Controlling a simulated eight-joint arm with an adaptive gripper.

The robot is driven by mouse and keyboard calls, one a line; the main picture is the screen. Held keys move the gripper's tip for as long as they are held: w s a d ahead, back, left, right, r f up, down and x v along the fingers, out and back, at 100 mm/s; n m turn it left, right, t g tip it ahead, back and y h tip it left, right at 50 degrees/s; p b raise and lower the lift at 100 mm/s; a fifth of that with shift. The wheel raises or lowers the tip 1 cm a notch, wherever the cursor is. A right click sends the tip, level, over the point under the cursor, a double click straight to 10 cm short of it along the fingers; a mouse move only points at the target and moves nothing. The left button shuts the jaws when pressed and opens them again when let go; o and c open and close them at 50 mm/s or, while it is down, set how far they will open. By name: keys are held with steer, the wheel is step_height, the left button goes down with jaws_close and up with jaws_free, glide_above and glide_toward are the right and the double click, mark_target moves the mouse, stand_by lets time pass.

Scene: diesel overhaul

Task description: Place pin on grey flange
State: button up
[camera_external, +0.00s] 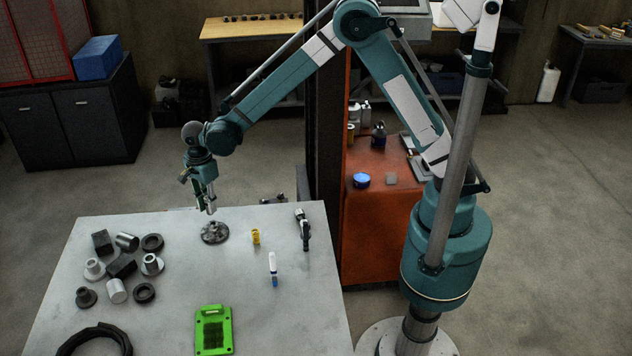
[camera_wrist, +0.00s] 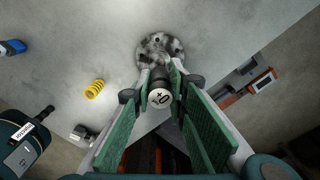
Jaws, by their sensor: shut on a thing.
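The grey flange (camera_external: 215,232) is a round, dark-mottled disc with holes, lying flat near the far edge of the grey table. It also shows at the top centre of the wrist view (camera_wrist: 158,42). My gripper (camera_external: 210,211) points down just above the flange in the external view. In the wrist view its green-padded fingers (camera_wrist: 161,84) are shut on the pin (camera_wrist: 160,97), a dark cylinder with a marked pale end facing the camera. The pin's far end overlaps the flange's near edge in that view; I cannot tell whether they touch.
A yellow spring (camera_external: 255,237), a blue-and-white object (camera_external: 273,268) and a black tool (camera_external: 304,230) lie right of the flange. Several metal parts (camera_external: 122,267) cluster at left. A green case (camera_external: 214,338) and black cable (camera_external: 96,330) are nearer. The table between is clear.

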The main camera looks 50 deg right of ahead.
steer(key=shift+f, duration=0.8)
steer(key=shift+f, duration=1.85)
steer(key=shift+f, duration=0.2)
steer(key=o, duration=1)
steer(key=shift+r, duration=0.25)
steer(key=shift+r, duration=5.95)
